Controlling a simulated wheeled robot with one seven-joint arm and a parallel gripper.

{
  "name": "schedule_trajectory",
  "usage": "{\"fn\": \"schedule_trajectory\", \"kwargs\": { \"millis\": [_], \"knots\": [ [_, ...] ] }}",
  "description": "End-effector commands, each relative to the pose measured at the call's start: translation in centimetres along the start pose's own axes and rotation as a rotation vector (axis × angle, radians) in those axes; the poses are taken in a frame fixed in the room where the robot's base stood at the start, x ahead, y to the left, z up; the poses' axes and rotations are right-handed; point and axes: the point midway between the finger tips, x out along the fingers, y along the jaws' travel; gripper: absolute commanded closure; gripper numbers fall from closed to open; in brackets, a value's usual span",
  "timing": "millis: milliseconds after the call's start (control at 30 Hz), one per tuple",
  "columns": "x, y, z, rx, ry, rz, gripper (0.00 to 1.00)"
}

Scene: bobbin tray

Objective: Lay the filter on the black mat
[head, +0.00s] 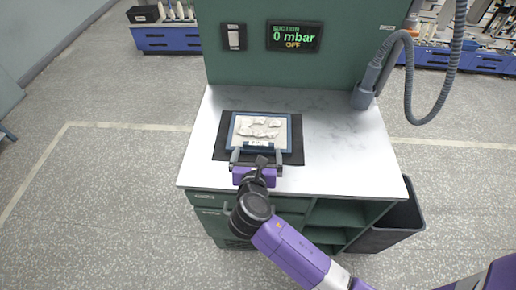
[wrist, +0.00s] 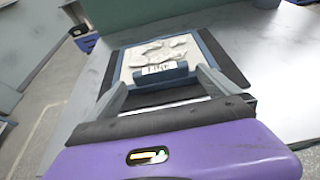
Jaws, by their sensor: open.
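The filter (head: 272,123), a flat panel with a blue frame and a crumpled whitish face, lies on the black mat (head: 221,146) on the white worktop. In the wrist view the filter (wrist: 127,66) lies just beyond the fingers, its blue handle with a white label toward me. The mat (wrist: 222,62) shows around its edges. My gripper (head: 256,157) is at the filter's near edge. Its two fingers (wrist: 160,85) are open, one on each side of the handle. A gap shows between the fingers and the handle, though I cannot tell exactly how wide.
The marble-look worktop (head: 345,150) is clear to the right of the mat. A grey hose with a nozzle (head: 365,92) hangs at the back right. A green back panel carries a display (head: 294,36) reading 0 mbar, OFF. A dark bin (head: 392,222) stands right of the bench.

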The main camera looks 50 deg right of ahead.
Motion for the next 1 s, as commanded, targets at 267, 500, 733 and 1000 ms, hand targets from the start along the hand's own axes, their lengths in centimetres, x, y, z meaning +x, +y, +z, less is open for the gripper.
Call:
{"fn": "schedule_trajectory", "kwargs": {
  "millis": [267,500,733,1000],
  "knots": [
    [-5.6,0.0,-0.1,0.0,0.0,0.002,0.0],
    [-7.9,0.0,0.0,0.0,-0.001,0.0,0.0],
    [-8.2,-0.1,-0.2,0.007,0.004,0.005,0.0],
    [-10.4,-1.6,-6.2,0.343,0.17,0.183,0.0]
  ]
}}
